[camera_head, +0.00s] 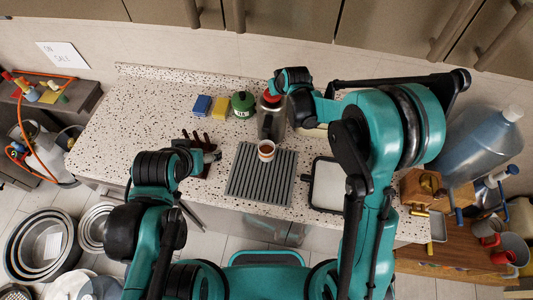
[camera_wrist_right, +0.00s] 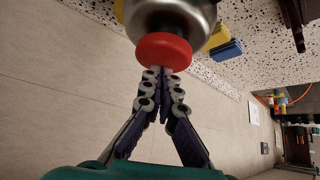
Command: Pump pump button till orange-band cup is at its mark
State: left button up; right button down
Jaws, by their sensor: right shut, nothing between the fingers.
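A metal pump flask (camera_head: 271,125) stands at the back of the ribbed grey mat, with a red pump button (camera_head: 271,97) on top. The button also shows in the right wrist view (camera_wrist_right: 163,52). My right gripper (camera_wrist_right: 165,73) is shut and empty, its fingertips at the button; whether they press on it is unclear. The white cup with an orange band (camera_head: 266,151) stands upright in front of the flask and holds dark brown liquid. Its mark and exact level are too small to read. My left gripper (camera_head: 212,155) is left of the mat; its fingers are unclear.
A black-rimmed tray (camera_head: 327,187) lies right of the ribbed mat (camera_head: 258,184). A large blue bottle (camera_head: 475,145) stands far right. The left counter is clear.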

jog(key=shift+f+b, duration=0.7)
jog(key=shift+f, duration=0.25)
jog(key=shift+r, duration=0.1)
jog(key=shift+r+p, duration=1)
jog(key=shift+r, duration=0.45)
notch_tip(320, 180, up, 6)
jog(key=p, duration=0.3)
